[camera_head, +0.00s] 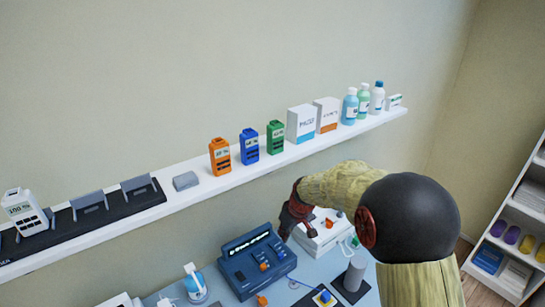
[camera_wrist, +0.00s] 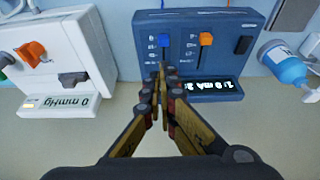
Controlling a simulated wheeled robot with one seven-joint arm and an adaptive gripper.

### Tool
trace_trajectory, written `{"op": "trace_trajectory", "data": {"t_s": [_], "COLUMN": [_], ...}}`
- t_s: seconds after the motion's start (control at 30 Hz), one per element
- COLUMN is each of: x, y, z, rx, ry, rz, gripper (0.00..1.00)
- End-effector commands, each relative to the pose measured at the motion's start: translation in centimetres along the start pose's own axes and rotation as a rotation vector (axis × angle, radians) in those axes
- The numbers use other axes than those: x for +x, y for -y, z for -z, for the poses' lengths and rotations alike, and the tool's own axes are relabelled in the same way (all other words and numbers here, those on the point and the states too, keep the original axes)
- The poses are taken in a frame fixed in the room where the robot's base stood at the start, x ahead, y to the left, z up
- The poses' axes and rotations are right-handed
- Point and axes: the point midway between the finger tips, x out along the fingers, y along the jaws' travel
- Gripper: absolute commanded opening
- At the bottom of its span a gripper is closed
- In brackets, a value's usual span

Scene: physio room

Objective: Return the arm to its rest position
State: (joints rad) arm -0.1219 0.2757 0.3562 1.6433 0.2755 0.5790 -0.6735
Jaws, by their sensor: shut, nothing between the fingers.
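My gripper (camera_wrist: 161,75) is shut and empty in the wrist view. Its fingertips show in front of a blue device (camera_wrist: 245,58) with a blue slider, an orange slider and a lit display. In the head view my arm comes in from the lower right, and my gripper (camera_head: 287,228) is above the table, beside the same blue device (camera_head: 238,285). I cannot tell from the pictures whether the fingertips touch the device. A white device (camera_wrist: 80,85) with an orange knob and a "0 mmHg" display stands beside it, partly behind my arm in the head view.
A white wall shelf (camera_head: 185,193) above the table bears orange, blue and green handheld units, boxes and bottles. A spray bottle (camera_head: 195,284) stands left of the blue device. A grey cylinder (camera_head: 355,273) is on the table near my arm. A white shelf unit (camera_head: 482,258) stands at right.

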Motion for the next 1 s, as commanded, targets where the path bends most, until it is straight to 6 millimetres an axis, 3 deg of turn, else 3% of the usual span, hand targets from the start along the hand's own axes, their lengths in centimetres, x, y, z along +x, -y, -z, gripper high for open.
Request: {"op": "trace_trajectory", "data": {"t_s": [0.17, 0.27, 0.33, 0.67, 1.0], "x": [0.2, 0.9, 0.2, -8.1, -17.3], "y": [0.5, 1.7, 2.7, 5.6, 8.4], "z": [-0.9, -4.2, -6.4, -14.4, -23.4], "rx": [0.091, 0.161, 0.21, 0.377, 0.502], "ry": [0.029, 0.103, 0.148, 0.219, 0.164], "rz": [0.014, 0.034, 0.041, 0.002, -0.09], "gripper": [0.0, 0.0, 0.0, 0.0, 0.0]}}
